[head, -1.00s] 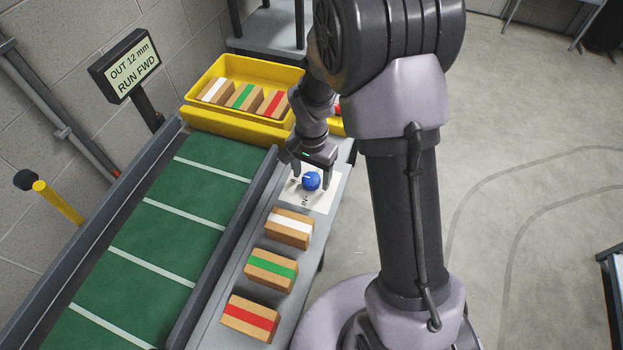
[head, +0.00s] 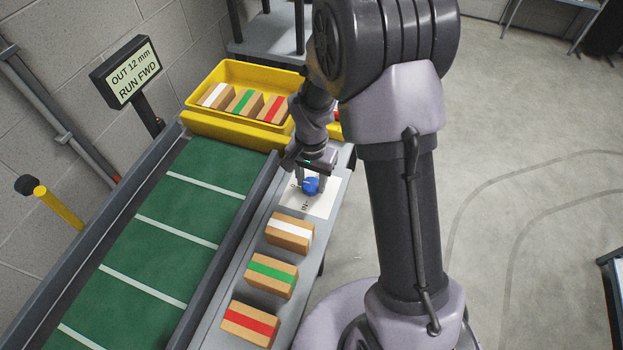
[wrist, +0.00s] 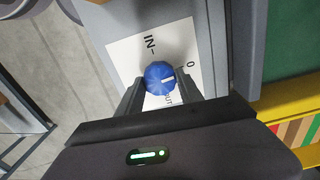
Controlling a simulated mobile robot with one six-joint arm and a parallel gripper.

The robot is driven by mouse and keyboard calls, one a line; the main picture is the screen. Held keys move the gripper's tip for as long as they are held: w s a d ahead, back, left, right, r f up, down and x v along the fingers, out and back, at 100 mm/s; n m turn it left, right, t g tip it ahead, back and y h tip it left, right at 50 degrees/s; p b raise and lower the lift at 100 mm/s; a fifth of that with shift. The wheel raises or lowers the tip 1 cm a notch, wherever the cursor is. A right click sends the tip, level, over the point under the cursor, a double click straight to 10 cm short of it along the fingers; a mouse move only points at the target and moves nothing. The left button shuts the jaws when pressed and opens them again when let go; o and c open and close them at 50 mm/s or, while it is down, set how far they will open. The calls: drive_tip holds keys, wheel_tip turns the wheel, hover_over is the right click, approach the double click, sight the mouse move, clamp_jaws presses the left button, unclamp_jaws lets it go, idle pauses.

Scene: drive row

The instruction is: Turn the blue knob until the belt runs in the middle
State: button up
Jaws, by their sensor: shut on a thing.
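The blue knob (head: 311,186) sits on a white label plate (head: 325,207) on the grey ledge beside the belt. My gripper (wrist: 160,88) is shut on the knob, one finger on each side. The green belt (head: 170,230) with white cross lines lies between dark side rails. The display (head: 130,72) reads OUT 12 mm, RUN FWD.
Three boxes with white, green and red bands (head: 290,232) stand in a row on the ledge near the plate. A yellow bin (head: 215,127) with similar boxes stands at the belt's far end. A yellow post (head: 58,205) is at left.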

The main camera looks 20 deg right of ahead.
sight(311, 183)
drive_tip(key=n+p, duration=0.2)
drive_tip(key=n, duration=0.4)
drive_tip(key=shift+n, duration=0.3)
idle(0.3)
drive_tip(key=o, duration=1.4)
wheel_tip(311, 183, up, 18)
drive_tip(key=p, duration=0.6)
drive_tip(key=shift+f, duration=0.25)
drive_tip(key=shift+f, duration=0.1)
